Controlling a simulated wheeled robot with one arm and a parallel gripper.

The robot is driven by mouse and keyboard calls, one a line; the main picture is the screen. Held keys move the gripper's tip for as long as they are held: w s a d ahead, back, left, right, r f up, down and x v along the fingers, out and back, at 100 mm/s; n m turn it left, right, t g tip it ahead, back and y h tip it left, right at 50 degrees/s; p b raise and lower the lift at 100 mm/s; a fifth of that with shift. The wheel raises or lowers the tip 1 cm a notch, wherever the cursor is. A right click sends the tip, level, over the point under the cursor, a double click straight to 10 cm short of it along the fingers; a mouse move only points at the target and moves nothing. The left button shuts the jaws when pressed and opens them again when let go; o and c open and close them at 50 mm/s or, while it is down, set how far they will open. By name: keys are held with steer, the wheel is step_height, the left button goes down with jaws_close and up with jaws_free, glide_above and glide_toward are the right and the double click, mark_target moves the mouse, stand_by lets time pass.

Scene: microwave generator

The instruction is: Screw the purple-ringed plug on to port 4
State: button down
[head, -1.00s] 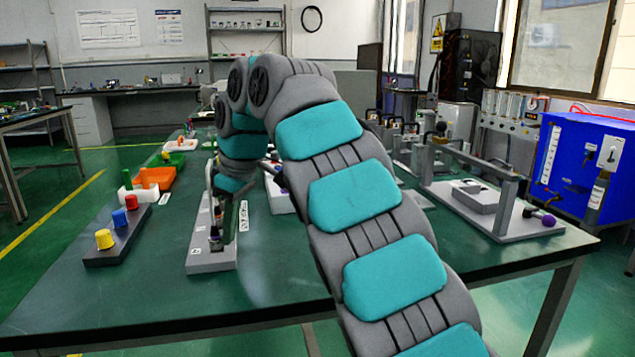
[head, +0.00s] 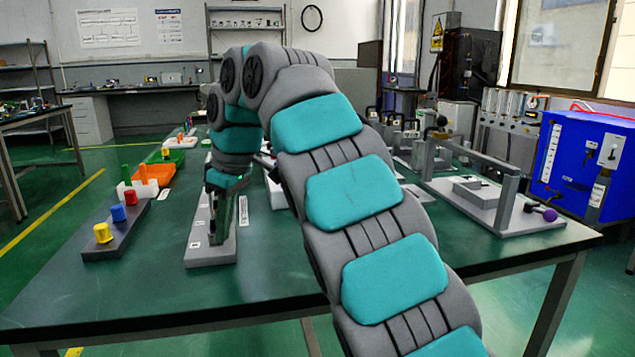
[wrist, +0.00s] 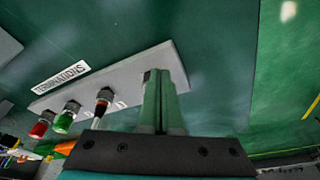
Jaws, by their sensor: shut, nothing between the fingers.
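My gripper (head: 222,228) is over the near end of a grey board (head: 210,262) labelled TERMINATIONS, on the table's left half. In the wrist view my two green fingers (wrist: 160,90) are shut together, with their tips over the right end of the board (wrist: 120,88). A small metallic fitting (wrist: 148,76) shows at the fingertips, mostly hidden. Plugs with a red (wrist: 41,124), a green (wrist: 66,118) and a dark, red-banded body (wrist: 102,100) sit in a row on the board to the left. No purple ring shows on this board; the fingers may hide it. Port numbers are unreadable.
A dark strip with yellow (head: 102,233), blue (head: 118,213) and red caps stands to the left. Orange (head: 158,172) and green trays lie behind it. The table front is clear.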

steer(key=shift+s, duration=0.1)
steer(key=shift+s+d, duration=0.15)
steer(key=shift+d, duration=0.1)
stand_by(0.3)
steer(key=shift+r, duration=0.1)
steer(key=shift+s+a+r+m+t+p, duration=0.1)
steer(key=shift+r+m+t+p, duration=0.3)
steer(key=shift+r+m, duration=0.7)
steer(key=shift+a+r+m+t+p, duration=0.1)
steer(key=shift+r+m+p, duration=0.5)
steer(key=shift+r, duration=0.9)
steer(key=shift+w+d+r+m+h+p, duration=0.15)
steer(key=shift+r+m+p, duration=0.2)
steer(key=shift+m, duration=0.3)
steer(key=shift+w+d+r+m+h+p, duration=0.1)
steer(key=shift+r+m+h+p, duration=0.1)
steer(key=shift+r+m, duration=0.35)
steer(key=shift+s+f, duration=0.1)
steer(key=shift+f, duration=0.1)
